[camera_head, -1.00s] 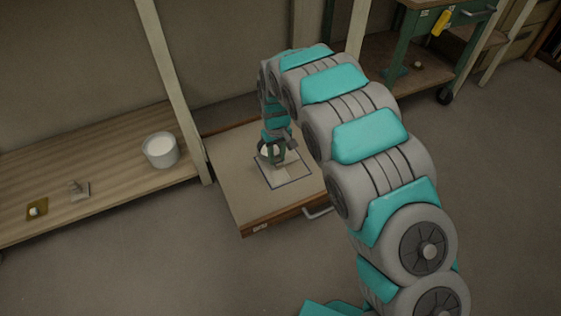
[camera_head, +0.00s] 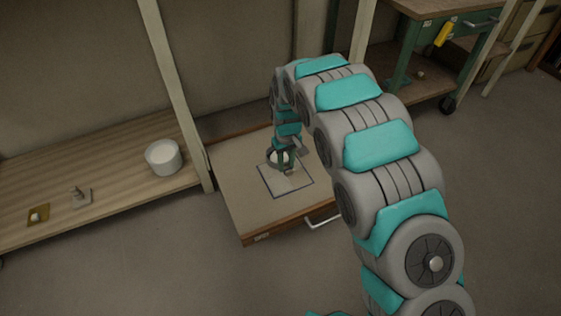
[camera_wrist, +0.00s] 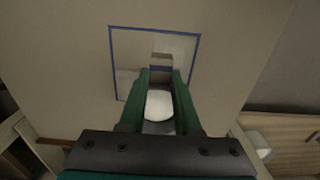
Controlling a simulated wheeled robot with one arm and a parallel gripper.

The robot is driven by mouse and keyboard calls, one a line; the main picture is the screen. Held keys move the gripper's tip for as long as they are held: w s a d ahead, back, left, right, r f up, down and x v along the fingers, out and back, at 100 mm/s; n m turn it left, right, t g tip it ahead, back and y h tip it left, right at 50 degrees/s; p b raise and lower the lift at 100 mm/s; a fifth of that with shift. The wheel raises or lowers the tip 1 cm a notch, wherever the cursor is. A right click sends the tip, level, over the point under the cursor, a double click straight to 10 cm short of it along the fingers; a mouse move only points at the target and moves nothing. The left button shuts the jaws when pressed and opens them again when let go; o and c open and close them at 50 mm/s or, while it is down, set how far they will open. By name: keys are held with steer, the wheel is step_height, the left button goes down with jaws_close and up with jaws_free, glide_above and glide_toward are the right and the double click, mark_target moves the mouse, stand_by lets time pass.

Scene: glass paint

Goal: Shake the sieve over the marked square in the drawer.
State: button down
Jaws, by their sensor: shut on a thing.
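The drawer (camera_head: 236,190) is pulled out, with a blue-outlined marked square (camera_head: 284,187) on its flat surface. My gripper (camera_head: 282,163) is over the far part of the square. It is shut on the sieve, whose pale round part (camera_head: 275,157) shows beside the fingers. In the wrist view a white rounded part of the sieve (camera_wrist: 158,104) sits between the green fingers of my gripper (camera_wrist: 161,75). The marked square (camera_wrist: 127,52) lies beyond the fingertips. The fingers hide its near edge, and much of the sieve is hidden. A paler patch shows inside the square.
A white tub (camera_head: 163,157) stands on the low wooden shelf (camera_head: 115,165) left of the drawer. Two small items, a grey block (camera_head: 81,197) and a yellowish plate (camera_head: 38,215), lie farther left. A shelf post (camera_head: 175,90) rises beside the drawer. A green workbench stands back right.

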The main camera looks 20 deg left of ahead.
steer(key=shift+d, duration=4)
steer(key=shift+w+a, duration=2.75)
steer(key=shift+a, duration=0.85)
steer(key=s+d, duration=0.6)
steer(key=d, duration=0.1)
